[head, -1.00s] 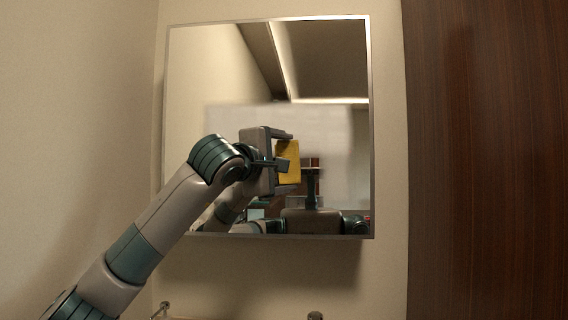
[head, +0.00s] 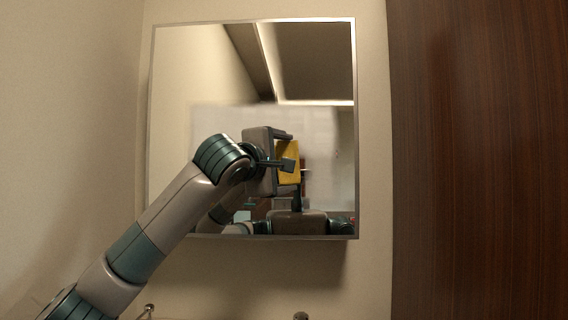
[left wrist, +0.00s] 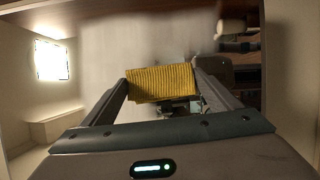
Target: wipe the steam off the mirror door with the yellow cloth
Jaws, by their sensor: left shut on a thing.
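The mirror door (head: 310,75) hangs on the wall in a thin metal frame. A pale, hazy patch of steam (head: 322,130) covers part of its middle. My left gripper (head: 287,160) is in front of the mirror, shut on the yellow cloth (head: 289,152). In the left wrist view the ribbed yellow cloth (left wrist: 160,83) sits between the two fingertips, facing the mirror, with the whitish haze (left wrist: 140,40) above it. I cannot tell whether the cloth touches the glass. The mirror also reflects my own body. My right gripper is not clearly in view.
A dark wood panel (head: 480,160) stands to the right of the mirror. Plain beige wall (head: 70,120) lies to the left. Two small metal fittings, one a tap-like piece (head: 301,316), show at the bottom edge below the mirror.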

